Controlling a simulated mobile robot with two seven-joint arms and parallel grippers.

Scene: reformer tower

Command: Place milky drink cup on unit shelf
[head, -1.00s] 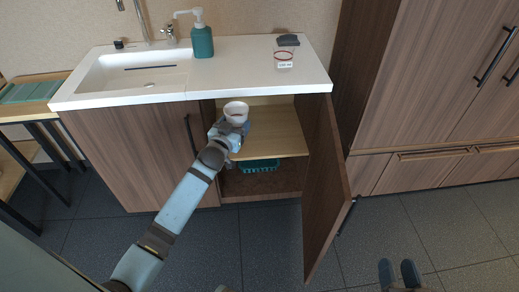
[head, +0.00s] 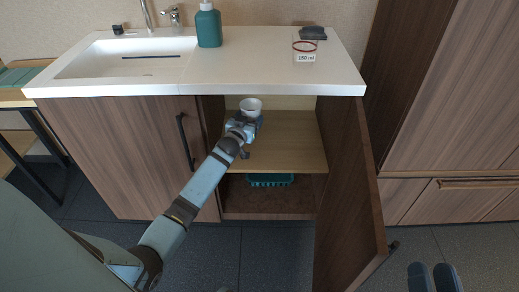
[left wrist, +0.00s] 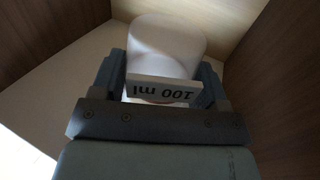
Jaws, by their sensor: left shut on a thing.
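The white milky drink cup (head: 251,104) is held by my left gripper (head: 246,118) inside the open cabinet, at the level of the wooden unit shelf (head: 290,140). In the left wrist view the cup (left wrist: 165,45) sits between the two fingers, and its label reads "100 ml" upside down in the picture. My left gripper (left wrist: 165,80) is shut on it. Whether the cup's base touches the shelf is hidden by the gripper.
The cabinet door (head: 350,190) stands open on the right of the opening. A teal basket (head: 270,180) is below the shelf. The shelf's right part is bare.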

